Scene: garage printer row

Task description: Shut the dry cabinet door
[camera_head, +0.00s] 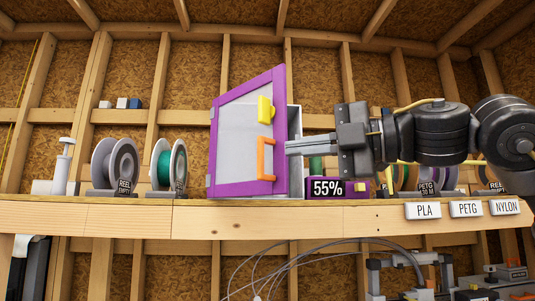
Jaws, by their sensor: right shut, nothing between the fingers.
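The dry cabinet door (236,143) has a purple frame, a grey panel, a yellow latch piece (265,108) and an orange handle (264,158). It stands ajar, hinged on its left, with its right edge swung out toward me. Part of the pale cabinet body (295,117) shows behind that edge. My right gripper (290,147) comes in from the right, shut and empty, its fingers level with the handle. The fingertips end at the door's right edge; I cannot tell whether they touch it or go behind it. My left gripper is not in view.
The wooden shelf (140,218) holds a purple 55% display (338,188) right of the door. A teal spool (163,168), a grey spool (123,163) and a white bottle (62,168) stand left. More spools are partly hidden behind my right arm.

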